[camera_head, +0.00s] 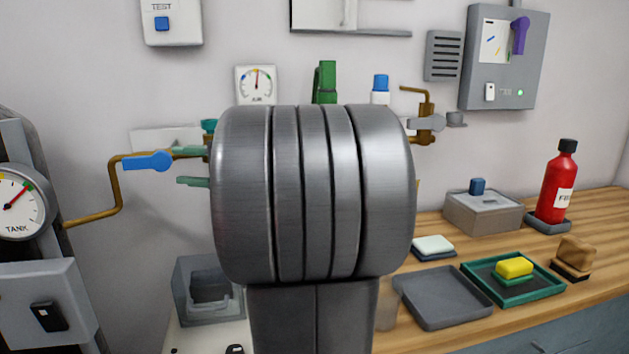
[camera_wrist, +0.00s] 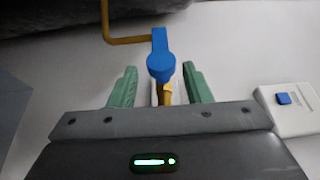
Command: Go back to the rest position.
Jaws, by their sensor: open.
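My gripper shows in the wrist view (camera_wrist: 158,88) with its two green fingers apart. A blue valve handle (camera_wrist: 161,58) on a brass pipe (camera_wrist: 128,40) appears between and beyond the fingers; I cannot tell whether either finger touches it. In the head view my gripper's green fingertips (camera_head: 192,166) stick out to the left from behind my grey arm. The blue handle (camera_head: 148,161) lies level just left of them, on the brass pipe. My arm hides most of the gripper and the middle of the wall.
A tank gauge (camera_head: 17,205) stands at the left. On the wooden counter (camera_head: 450,325) at right are a grey tray (camera_head: 445,297), a green tray (camera_head: 528,298) with a yellow sponge (camera_head: 514,267), and a red bottle (camera_head: 558,190).

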